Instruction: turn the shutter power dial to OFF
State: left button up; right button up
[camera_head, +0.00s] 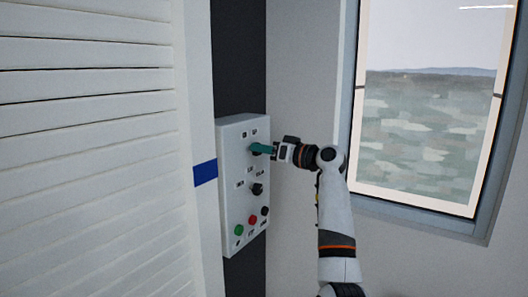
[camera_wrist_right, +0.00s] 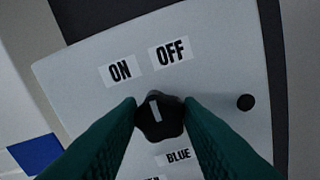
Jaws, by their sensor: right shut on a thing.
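The shutter power dial (camera_wrist_right: 158,117) is a black lobed knob with a white pointer mark, under the ON label (camera_wrist_right: 120,71) and the OFF label (camera_wrist_right: 170,53) in the right wrist view. The mark points up and slightly left, roughly between the two labels. My right gripper (camera_wrist_right: 160,108) is shut on the dial, one teal finger on each side. In the head view my right gripper (camera_head: 262,149) reaches from the right to the top of the control box (camera_head: 233,165), and its fingers mostly hide the dial. My left gripper is not in view.
Lower on the box are a second black knob (camera_head: 257,189) and green (camera_head: 239,230), red (camera_head: 252,220) and black (camera_head: 264,211) buttons. A white slatted shutter (camera_head: 90,150) stands to the left. A framed window (camera_head: 425,110) is to the right.

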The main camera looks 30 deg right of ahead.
jog(key=m, duration=0.5)
jog(key=shift+d+m+p, duration=0.1)
jog(key=shift+m+p, duration=0.2)
jog(key=shift+m, duration=0.1)
dwell(0.3)
jog(key=o, duration=1)
jog(key=shift+c, duration=0.2)
jog(key=shift+f, duration=0.1)
jog(key=b+v, duration=0.5)
jog(key=v, duration=0.7)
jog(key=shift+b, duration=0.4)
jog(key=shift+f, duration=0.1)
